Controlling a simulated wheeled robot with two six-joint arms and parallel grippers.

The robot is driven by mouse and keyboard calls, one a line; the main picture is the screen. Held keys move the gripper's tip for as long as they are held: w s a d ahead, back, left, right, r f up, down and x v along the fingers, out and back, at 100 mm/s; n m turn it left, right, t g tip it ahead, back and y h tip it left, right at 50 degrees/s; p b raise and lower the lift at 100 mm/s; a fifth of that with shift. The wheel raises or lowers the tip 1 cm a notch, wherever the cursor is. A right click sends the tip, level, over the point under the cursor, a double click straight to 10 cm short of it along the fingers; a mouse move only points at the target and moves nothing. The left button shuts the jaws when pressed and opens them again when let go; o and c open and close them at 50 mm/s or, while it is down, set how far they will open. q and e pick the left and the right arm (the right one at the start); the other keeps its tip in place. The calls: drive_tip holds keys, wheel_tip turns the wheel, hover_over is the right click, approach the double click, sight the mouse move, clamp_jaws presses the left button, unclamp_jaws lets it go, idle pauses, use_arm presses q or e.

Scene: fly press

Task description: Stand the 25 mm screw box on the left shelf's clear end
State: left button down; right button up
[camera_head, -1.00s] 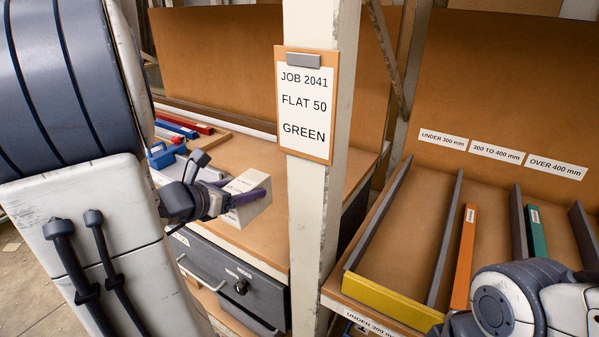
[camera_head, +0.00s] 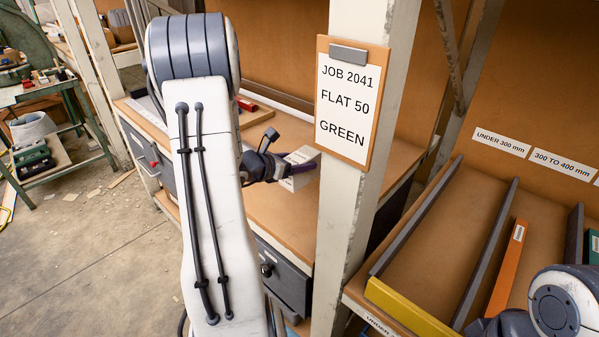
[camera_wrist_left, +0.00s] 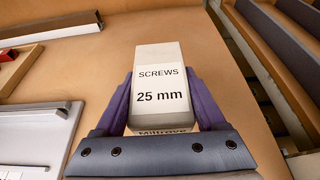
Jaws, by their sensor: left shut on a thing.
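The 25 mm screw box (camera_head: 298,182) is a pale box, partly hidden by my gripper in the head view. In the left wrist view the box (camera_wrist_left: 160,91) shows its label "SCREWS 25 mm" upright to the camera. My left gripper (camera_head: 306,170) is shut on it, with a purple finger on each side; both fingers (camera_wrist_left: 166,98) show in the wrist view. The box is over the brown bench top (camera_head: 265,212), just left of the white post. I cannot tell whether it touches the surface. Of my right arm only a link shows at the lower right.
A white post (camera_head: 345,210) with a job sign (camera_head: 345,105) stands close right of the box. Right of it is a divided rack with a yellow front strip (camera_head: 410,308) and an orange bar (camera_head: 506,268). Grey drawers (camera_head: 285,280) sit under the bench. A green workbench (camera_head: 50,90) stands far left.

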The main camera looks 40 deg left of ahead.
use_arm(q)
drive_tip(key=shift+w+a+f, duration=0.15)
drive_tip(key=shift+w, duration=0.15)
drive_tip(key=shift+f, duration=0.3)
wheel_tip(320, 180, down, 4)
drive_tip(key=shift+r, duration=0.25)
drive_tip(key=shift+f+b, duration=0.2)
drive_tip(key=shift+b, duration=0.15)
unclamp_jaws()
drive_tip(key=shift+s+r, duration=0.15)
drive_tip(key=shift+r, duration=0.15)
drive_tip(key=v, duration=1.1)
drive_tip(key=shift+s, duration=0.3)
